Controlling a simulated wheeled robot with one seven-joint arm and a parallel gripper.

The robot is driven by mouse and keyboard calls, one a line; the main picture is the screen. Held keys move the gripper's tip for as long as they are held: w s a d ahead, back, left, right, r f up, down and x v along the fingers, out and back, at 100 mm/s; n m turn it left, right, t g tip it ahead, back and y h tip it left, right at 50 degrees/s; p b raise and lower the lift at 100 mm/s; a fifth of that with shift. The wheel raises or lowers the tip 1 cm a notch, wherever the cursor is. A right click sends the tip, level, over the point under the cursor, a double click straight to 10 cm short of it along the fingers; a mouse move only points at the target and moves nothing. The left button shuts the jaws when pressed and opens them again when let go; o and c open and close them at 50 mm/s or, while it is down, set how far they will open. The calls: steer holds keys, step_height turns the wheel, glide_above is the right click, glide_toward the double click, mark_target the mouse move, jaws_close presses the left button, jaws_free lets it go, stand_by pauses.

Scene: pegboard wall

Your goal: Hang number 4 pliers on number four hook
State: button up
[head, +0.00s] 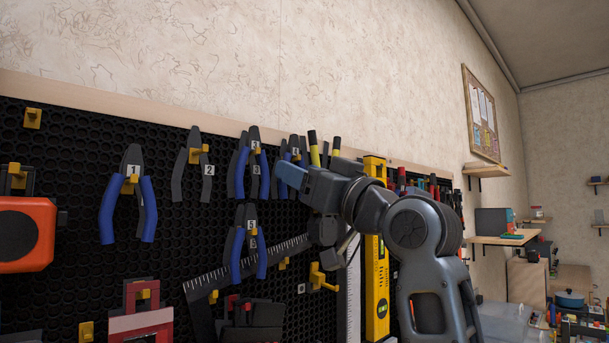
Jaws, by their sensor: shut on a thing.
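The number 4 pliers (294,144) are upright against the pegboard, with dark jaws and a small white label at the pivot. A yellow hook (288,156) shows right at them; I cannot tell whether it passes through them. My gripper (290,177) is just below the label, in front of the board, and is shut on the pliers.
Pliers number 1 (132,185), number 2 (191,160) and number 3 (252,160) hang to the left. Another pair (246,240) hangs below. A metal square (265,255) is under it. A yellow level (376,275) stands close behind my arm.

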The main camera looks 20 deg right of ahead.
steer(key=o, duration=1.2)
steer(key=shift+c, duration=0.2)
steer(key=b+v, duration=0.2)
steer(key=v, duration=0.5)
steer(key=shift+s+f, duration=0.2)
steer(key=shift+s, duration=0.15)
steer(key=s+f+m+g+h, duration=0.1)
steer(key=s+f+m+h, duration=0.15)
steer(key=f, duration=1.05)
steer(key=s+f+m+h, duration=0.1)
steer(key=f+m+h, duration=0.2)
steer(key=f, duration=1)
steer(key=s+f+g+h, duration=0.2)
steer(key=s+f, duration=1)
steer(key=f, duration=0.3)
steer(key=s+a+f+n+g, duration=0.1)
steer(key=s+f, duration=0.2)
steer(key=s, duration=0.9)
steer(key=s+a+f+n+g, duration=0.1)
steer(key=s+f+g, duration=0.1)
steer(key=s, duration=1.1)
steer(key=shift+s+a+f+g, duration=0.3)
steer(key=shift+s+f, duration=0.05)
steer(key=shift+f, duration=0.3)
